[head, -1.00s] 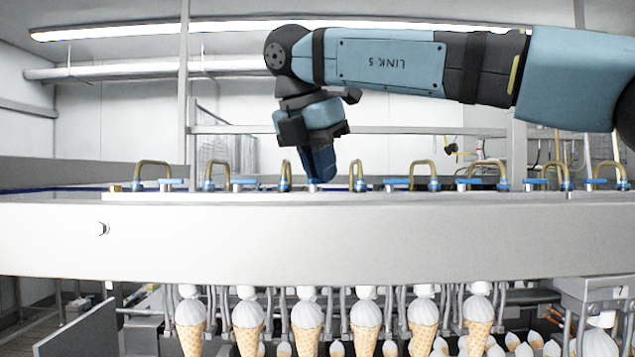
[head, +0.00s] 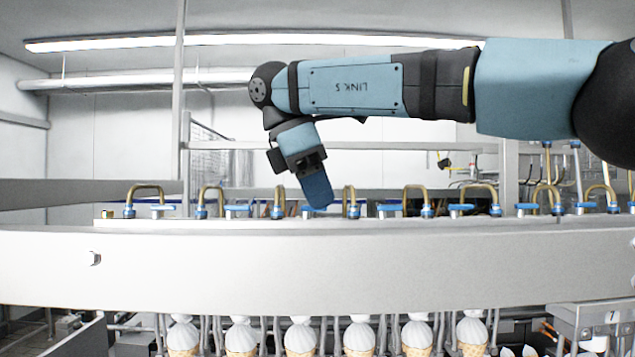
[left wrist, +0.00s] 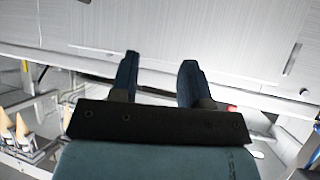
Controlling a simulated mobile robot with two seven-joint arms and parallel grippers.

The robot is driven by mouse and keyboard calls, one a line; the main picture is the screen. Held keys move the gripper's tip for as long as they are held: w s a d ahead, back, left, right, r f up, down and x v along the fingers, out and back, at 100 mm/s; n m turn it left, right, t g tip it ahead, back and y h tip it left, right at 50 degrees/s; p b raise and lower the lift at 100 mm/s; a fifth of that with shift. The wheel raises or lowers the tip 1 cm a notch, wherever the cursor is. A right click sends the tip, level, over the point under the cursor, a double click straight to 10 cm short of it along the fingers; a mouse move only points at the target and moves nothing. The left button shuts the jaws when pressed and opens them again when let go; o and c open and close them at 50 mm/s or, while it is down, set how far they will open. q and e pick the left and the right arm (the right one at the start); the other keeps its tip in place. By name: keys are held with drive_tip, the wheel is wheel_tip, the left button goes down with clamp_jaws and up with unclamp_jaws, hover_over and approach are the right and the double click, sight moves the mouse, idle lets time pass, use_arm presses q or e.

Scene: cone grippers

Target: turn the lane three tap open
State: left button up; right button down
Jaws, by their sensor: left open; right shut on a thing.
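A row of taps with small blue handles and curved brass pipes runs along the top of a long white beam (head: 200,270). The first tap handle (head: 163,207) and second tap handle (head: 238,208) from the left are clear of my arm. My right gripper (head: 319,203) reaches down at the third place from the left, shut, its blue fingers tilted with tips to the right. They hide most of the handle there, so I cannot tell how far it is turned. My left gripper (left wrist: 158,75) is open and empty in the left wrist view, facing a pale metal surface.
More tap handles (head: 388,207) continue to the right of my right gripper, close beside it. Several ice cream cones (head: 300,337) hang in a row below the beam. Cones (left wrist: 22,128) also show at the left wrist view's edge.

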drive_tip(key=shift+s+m, duration=0.1)
drive_tip(key=shift+m, duration=0.4)
drive_tip(key=c, duration=1.2)
unclamp_jaws()
